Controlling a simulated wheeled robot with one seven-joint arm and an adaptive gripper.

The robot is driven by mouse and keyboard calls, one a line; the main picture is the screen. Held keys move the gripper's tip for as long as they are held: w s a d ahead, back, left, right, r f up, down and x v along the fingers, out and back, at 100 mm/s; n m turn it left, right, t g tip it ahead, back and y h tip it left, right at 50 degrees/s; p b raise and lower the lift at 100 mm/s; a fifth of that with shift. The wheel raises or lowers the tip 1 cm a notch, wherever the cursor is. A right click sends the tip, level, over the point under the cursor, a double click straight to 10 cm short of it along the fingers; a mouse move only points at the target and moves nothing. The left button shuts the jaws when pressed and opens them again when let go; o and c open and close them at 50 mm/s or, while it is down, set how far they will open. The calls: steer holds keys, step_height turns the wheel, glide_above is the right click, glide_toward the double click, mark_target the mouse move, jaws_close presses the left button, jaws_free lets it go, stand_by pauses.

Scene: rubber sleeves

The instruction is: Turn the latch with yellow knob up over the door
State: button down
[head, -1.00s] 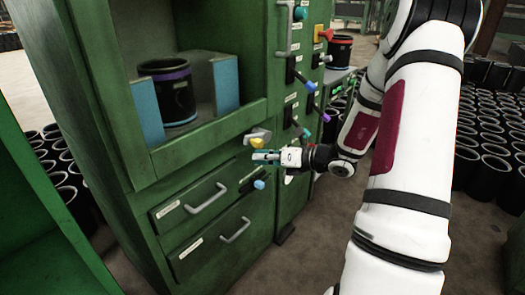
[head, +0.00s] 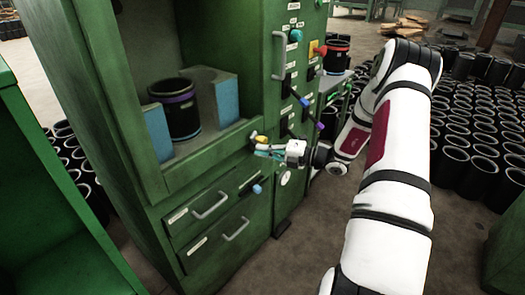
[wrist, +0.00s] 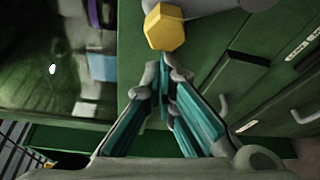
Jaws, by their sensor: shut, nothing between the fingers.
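The latch is a grey lever with a yellow knob (head: 261,139), on the green cabinet's front at the lower right corner of an open compartment. My gripper (head: 264,153) is just below the knob in the head view. In the wrist view, the yellow six-sided knob (wrist: 164,27) is just beyond the fingertips of my gripper (wrist: 164,72), with its grey lever running to the right. The teal-padded fingers are shut and empty. I cannot tell whether they touch the knob. No door panel shows across the compartment.
A black sleeve with a purple band (head: 179,107) stands in the compartment beside blue-faced blocks. A lever with a blue knob (head: 257,189) and two drawer handles (head: 210,205) are below. Several other levers line the panel to the right. Black sleeves crowd the floor at right.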

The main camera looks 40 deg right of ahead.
steer(key=shift+w+d+r+m+t+y+p, duration=0.15)
steer(key=shift+w+d+r+m+t+p, duration=0.1)
steer(key=shift+d+r+m, duration=0.35)
steer(key=shift+w+d+r+m+t+y+p, duration=0.15)
steer(key=shift+d+r+m+p, duration=0.15)
steer(key=shift+d+m, duration=0.55)
steer(key=shift+w+d+r+m+t+y+p, duration=0.1)
steer(key=shift+w+d+r+m+t+p, duration=0.1)
steer(key=shift+d+r+m, duration=0.4)
steer(key=shift+d+f, duration=0.1)
steer(key=shift+d, duration=0.15)
steer(key=s+d+p, duration=0.1)
steer(key=s+p, duration=0.1)
steer(key=s, duration=0.7)
steer(key=shift+s+d, duration=0.2)
steer(key=shift+s, duration=0.05)
